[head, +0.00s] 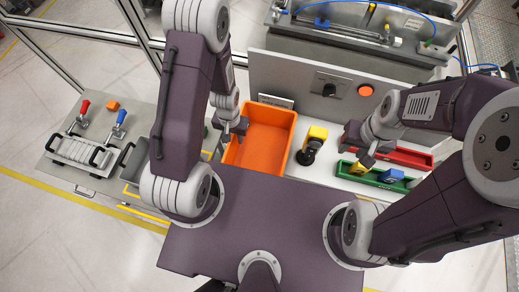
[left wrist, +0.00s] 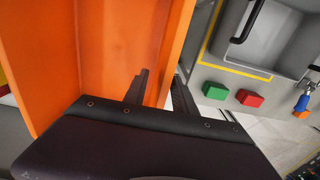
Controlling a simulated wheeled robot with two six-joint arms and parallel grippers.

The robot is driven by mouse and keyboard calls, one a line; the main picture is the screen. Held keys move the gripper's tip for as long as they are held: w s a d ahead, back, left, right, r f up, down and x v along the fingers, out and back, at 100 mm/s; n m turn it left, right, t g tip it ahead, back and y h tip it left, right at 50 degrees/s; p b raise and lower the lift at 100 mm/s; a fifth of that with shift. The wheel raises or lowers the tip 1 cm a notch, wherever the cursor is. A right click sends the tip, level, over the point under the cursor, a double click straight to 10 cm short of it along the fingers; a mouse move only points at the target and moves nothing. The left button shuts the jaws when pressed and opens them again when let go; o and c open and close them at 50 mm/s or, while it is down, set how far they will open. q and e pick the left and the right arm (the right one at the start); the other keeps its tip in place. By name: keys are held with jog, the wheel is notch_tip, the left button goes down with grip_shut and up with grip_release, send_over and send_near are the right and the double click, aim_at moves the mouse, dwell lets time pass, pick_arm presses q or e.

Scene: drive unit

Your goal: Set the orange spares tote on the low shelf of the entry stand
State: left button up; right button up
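The orange tote (head: 262,150) stands on the pale worktop in front of me, open at the top and apparently empty; it also fills the left of the left wrist view (left wrist: 95,50). My left gripper (head: 235,128) is at its left wall. In the left wrist view its fingers (left wrist: 160,90) straddle that wall, one inside and one outside, with a gap showing. My right gripper (head: 364,160) hangs over the bins to the right of the tote, away from it; its fingers are too small to read. A grey stand (head: 60,172) is at left; I cannot tell whether it is the entry stand.
A yellow-and-black device (head: 312,145) stands just right of the tote. Beyond it are a red bin (head: 412,158) and a green bin (head: 345,173) holding small parts. A panel with a knob and orange button (head: 365,90) rises behind. Red (head: 84,106) and blue (head: 121,117) handled clamps stand on the grey stand.

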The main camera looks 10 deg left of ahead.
aim_at(235, 143)
pick_arm(q)
notch_tip(235, 143, down, 5)
jog(key=shift+r+p, duration=0.1)
jog(key=shift+p, duration=0.95)
jog(key=shift+a+f, duration=0.1)
jog(key=shift+f, duration=0.15)
grip_shut()
jog(key=shift+r, duration=0.1)
dwell(0.4)
